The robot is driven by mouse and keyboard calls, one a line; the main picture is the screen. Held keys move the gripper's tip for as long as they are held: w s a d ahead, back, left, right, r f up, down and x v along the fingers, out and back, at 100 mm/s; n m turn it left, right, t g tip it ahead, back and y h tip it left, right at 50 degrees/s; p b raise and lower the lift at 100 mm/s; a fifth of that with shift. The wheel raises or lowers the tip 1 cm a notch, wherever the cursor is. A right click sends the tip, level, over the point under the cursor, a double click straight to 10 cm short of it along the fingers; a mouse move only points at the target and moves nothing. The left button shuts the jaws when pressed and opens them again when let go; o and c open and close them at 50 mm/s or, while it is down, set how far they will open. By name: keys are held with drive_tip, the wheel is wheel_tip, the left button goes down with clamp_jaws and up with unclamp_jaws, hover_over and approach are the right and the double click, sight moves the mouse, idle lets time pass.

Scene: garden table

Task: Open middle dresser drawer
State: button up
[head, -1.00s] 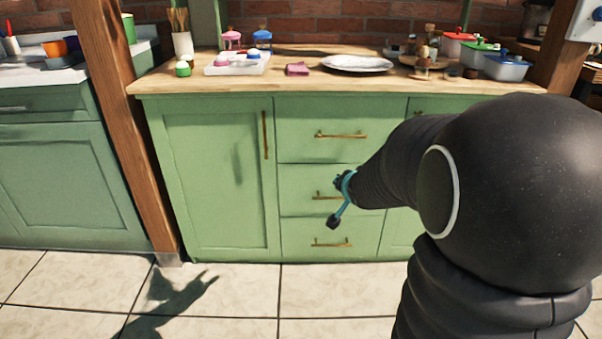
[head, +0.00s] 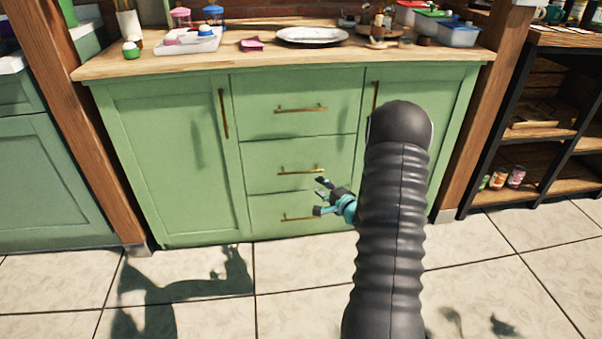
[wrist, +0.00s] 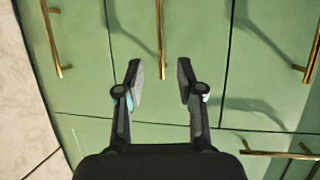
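The middle dresser drawer (head: 262,158) is shut in the green dresser, with a horizontal brass handle (head: 300,170). My gripper (head: 320,196) is in front of the drawers, just below and right of that handle in the head view. In the wrist view, which is turned sideways, my gripper (wrist: 159,77) is open and empty. The middle drawer's handle (wrist: 160,38) lies ahead, with its near end between the two fingertips in the picture. I see no contact; the exact depth gap is hard to tell.
Top drawer handle (head: 301,109) and bottom drawer handle (head: 298,217) sit above and below; these drawers are shut. Door handles (head: 223,114) flank the drawers. The wooden countertop (head: 150,62) holds a tray and plate. Tiled floor (head: 290,290) in front is clear. A dark shelf (head: 545,120) stands right.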

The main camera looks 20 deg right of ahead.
sight(301, 172)
drive_tip(key=x, duration=1.3)
drive_tip(key=shift+w, duration=0.2)
drive_tip(key=shift+c, duration=0.2)
clamp_jaws()
